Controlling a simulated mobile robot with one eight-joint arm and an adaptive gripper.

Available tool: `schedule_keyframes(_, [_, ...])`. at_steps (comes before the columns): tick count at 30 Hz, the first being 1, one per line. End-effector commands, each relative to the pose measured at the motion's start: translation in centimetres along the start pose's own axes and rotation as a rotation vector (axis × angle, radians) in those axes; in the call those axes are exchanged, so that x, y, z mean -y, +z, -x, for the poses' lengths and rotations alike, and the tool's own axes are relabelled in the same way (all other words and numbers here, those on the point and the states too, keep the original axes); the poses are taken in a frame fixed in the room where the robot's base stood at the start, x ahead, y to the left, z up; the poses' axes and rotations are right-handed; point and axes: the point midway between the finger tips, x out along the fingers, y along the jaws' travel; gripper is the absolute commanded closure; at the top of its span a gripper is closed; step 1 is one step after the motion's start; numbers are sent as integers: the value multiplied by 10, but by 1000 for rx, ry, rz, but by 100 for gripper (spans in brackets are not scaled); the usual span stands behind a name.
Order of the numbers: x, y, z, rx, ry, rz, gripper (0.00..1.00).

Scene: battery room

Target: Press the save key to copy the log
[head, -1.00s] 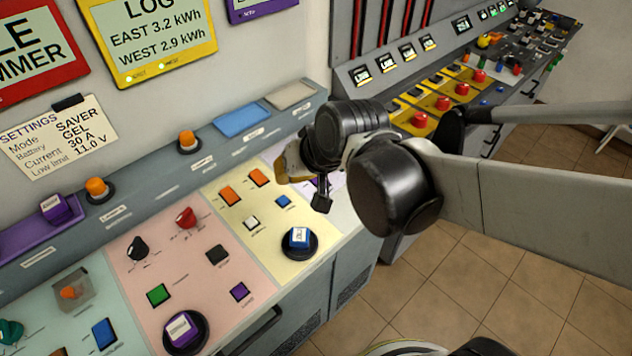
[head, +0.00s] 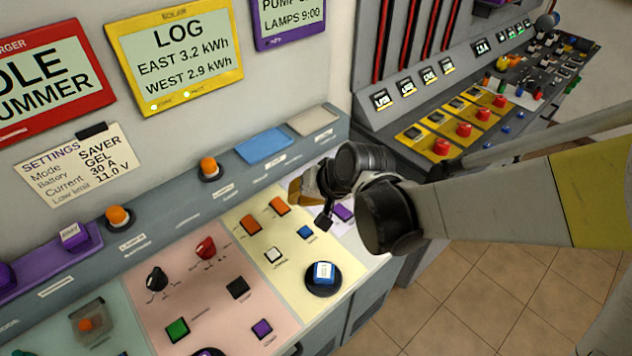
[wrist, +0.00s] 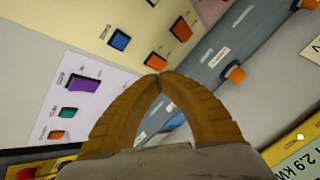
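I cannot read which key is marked save. My gripper (head: 298,188) hangs above the back right of this panel, partly hidden by my wrist. In the wrist view my gripper's (wrist: 161,76) two fingertips meet with nothing between them. The orange key (wrist: 155,62) shows just beyond the tips, and the small blue key (wrist: 119,40) lies farther off, untouched.
A pink panel (head: 215,290) with knobs and keys lies left. A white panel with a purple key (wrist: 82,84) lies beside the yellow one. The back ledge carries orange buttons (head: 209,168) and a blue pad (head: 262,146). Tiled floor (head: 470,290) is free at right.

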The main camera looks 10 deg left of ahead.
Motion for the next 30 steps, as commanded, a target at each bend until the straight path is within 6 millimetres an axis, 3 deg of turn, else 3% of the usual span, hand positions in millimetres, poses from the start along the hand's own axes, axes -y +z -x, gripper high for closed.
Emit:
schedule_keyframes(8, [-8, 8, -15, 0, 1, 0, 100])
schedule_keyframes(21, [-34, 34, -63, -1, 1, 0, 100])
schedule_keyframes(30, [-38, 38, -70, -1, 1, 0, 100])
